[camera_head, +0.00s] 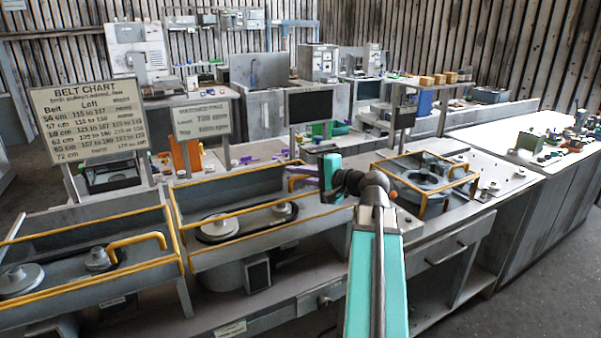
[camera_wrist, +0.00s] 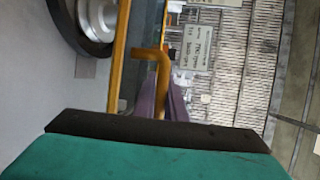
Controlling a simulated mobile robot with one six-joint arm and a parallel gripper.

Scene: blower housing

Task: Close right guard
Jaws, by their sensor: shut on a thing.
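The right guard (camera_head: 262,212) is a yellow-edged frame over the middle bench station, with a bent yellow handle (camera_head: 292,183) at its right end. Its front bar crosses in front of two pulleys on a dark belt. How far the guard is swung is hard to tell. My gripper (camera_head: 306,172) has purple fingers shut on the handle. The wrist view shows the fingers (camera_wrist: 172,98) against the yellow handle (camera_wrist: 153,58), with the guard's bar (camera_wrist: 118,55) beside it. The fingertips are partly hidden by the handle and the wrist.
The left guard (camera_head: 90,279), with its own yellow handle (camera_head: 140,239), stands at the left station. A belt chart sign (camera_head: 90,120) stands behind it. A yellow-framed housing (camera_head: 425,180) sits right of my arm. A monitor (camera_head: 310,105) stands behind the bench.

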